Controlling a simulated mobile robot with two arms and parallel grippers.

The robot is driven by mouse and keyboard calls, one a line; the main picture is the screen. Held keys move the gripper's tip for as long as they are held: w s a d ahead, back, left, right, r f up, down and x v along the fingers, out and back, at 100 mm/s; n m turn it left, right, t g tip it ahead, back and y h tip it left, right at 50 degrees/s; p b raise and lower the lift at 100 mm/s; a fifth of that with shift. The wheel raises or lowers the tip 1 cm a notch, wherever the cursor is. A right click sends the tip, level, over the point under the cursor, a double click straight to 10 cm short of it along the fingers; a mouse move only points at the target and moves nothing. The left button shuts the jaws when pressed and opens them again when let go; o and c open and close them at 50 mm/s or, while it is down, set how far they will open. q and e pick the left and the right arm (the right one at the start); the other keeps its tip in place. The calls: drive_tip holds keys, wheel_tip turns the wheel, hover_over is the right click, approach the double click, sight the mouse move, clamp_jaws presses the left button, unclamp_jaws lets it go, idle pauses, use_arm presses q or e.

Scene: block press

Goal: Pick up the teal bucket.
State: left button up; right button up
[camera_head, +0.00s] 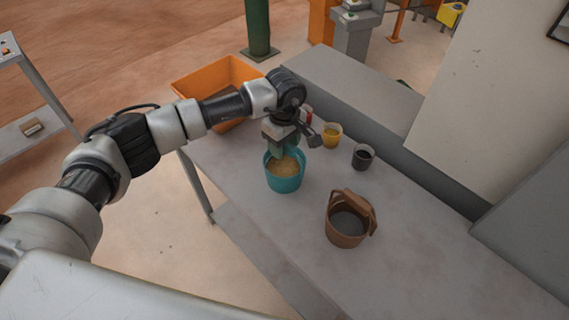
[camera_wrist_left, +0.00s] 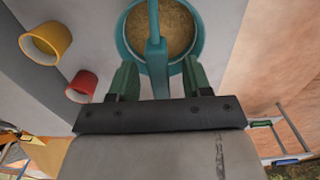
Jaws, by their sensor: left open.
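The teal bucket (camera_head: 284,177) stands upright on the grey table in the head view, filled with a tan, grainy material. My left gripper (camera_head: 284,150) is right above its rim. In the left wrist view the bucket (camera_wrist_left: 198,50) is at the top middle, and its teal handle (camera_wrist_left: 155,50) runs down between the fingers. My left gripper (camera_wrist_left: 158,82) is open, with one green finger on each side of the handle and gaps visible. Whether a finger touches the bucket rim, I cannot tell. My right gripper is not in view.
A brown bucket (camera_head: 345,228) with a raised handle stands nearer on the table (camera_head: 265,225). A dark cup (camera_head: 362,157) and a yellow cup (camera_head: 332,135) stand to the right. A red cup (camera_wrist_left: 83,85) is close by. An orange crate (camera_head: 205,80) is behind the arm.

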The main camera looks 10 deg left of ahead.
use_arm(q)
clamp_jaws()
drive_tip(key=shift+w+r, duration=0.1)
drive_tip(key=shift+r, duration=0.05)
drive_tip(key=shift+r, duration=0.15)
wheel_tip(320, 180, up, 8)
drive_tip(key=b, duration=0.3)
wheel_tip(320, 180, up, 7)
drive_tip(key=p, duration=0.1)
drive_tip(key=shift+p, duration=0.35)
drive_tip(key=shift+f, duration=0.25)
